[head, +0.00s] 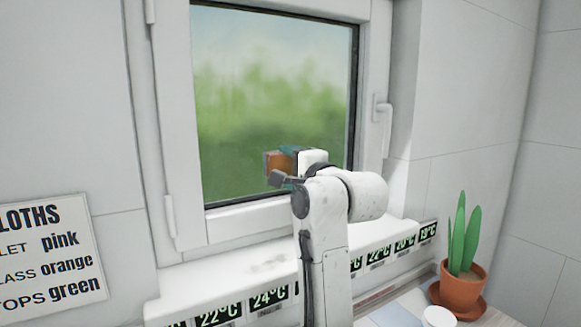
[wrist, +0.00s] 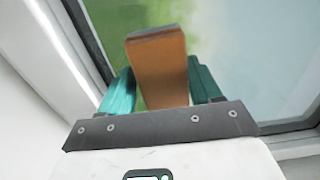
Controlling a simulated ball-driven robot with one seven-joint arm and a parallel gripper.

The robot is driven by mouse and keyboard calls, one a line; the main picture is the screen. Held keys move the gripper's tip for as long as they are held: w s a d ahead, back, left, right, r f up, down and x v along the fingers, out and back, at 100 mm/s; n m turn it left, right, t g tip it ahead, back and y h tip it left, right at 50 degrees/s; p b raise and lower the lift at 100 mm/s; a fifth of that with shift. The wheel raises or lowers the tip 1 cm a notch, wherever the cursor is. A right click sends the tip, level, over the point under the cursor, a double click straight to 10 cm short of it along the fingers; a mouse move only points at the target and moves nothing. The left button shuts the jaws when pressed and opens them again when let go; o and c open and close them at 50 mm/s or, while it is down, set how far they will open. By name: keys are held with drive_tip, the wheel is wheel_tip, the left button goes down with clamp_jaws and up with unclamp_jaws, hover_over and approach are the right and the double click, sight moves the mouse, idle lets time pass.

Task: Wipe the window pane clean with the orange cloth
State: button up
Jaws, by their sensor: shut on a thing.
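The window pane (head: 262,95) sits in a white frame and shows blurred green and pale sky, with faint streaks; how much of that is dirt I cannot tell. It also shows in the wrist view (wrist: 250,45). My gripper (head: 283,160) is at the lower right part of the pane. It is shut on the folded orange cloth (head: 277,162), a block-like shape. In the wrist view the orange cloth (wrist: 158,68) stands between the two teal fingers of my gripper (wrist: 160,88). Whether the cloth touches the glass I cannot tell.
A window handle (head: 382,122) juts from the frame at the right. A white sill (head: 235,283) with a dark smudge and several temperature labels runs below. A potted plant (head: 463,265) stands at the lower right. A cloth colour sign (head: 50,258) hangs left, pairing glass with orange.

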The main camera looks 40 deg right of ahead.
drive_tip(key=shift+s+d+p, duration=0.2)
drive_tip(key=shift+d, duration=0.3)
drive_tip(key=shift+s+d+p, duration=0.15)
drive_tip(key=shift+d, duration=0.3)
drive_tip(key=shift+s+d+r+p, duration=0.1)
drive_tip(key=shift+d+p, duration=0.25)
drive_tip(key=shift+d, duration=0.55)
drive_tip(key=shift+p, duration=0.35)
drive_tip(key=shift+w+a+p, duration=0.1)
drive_tip(key=shift+w+a, duration=0.1)
drive_tip(key=shift+a, duration=0.45)
drive_tip(key=shift+w+a+p, duration=0.15)
drive_tip(key=shift+w+a, duration=0.1)
drive_tip(key=shift+a, duration=0.35)
drive_tip(key=shift+w+a+p, duration=0.1)
drive_tip(key=shift+w+a, duration=0.1)
drive_tip(key=shift+a, duration=0.45)
drive_tip(key=shift+a, duration=0.1)
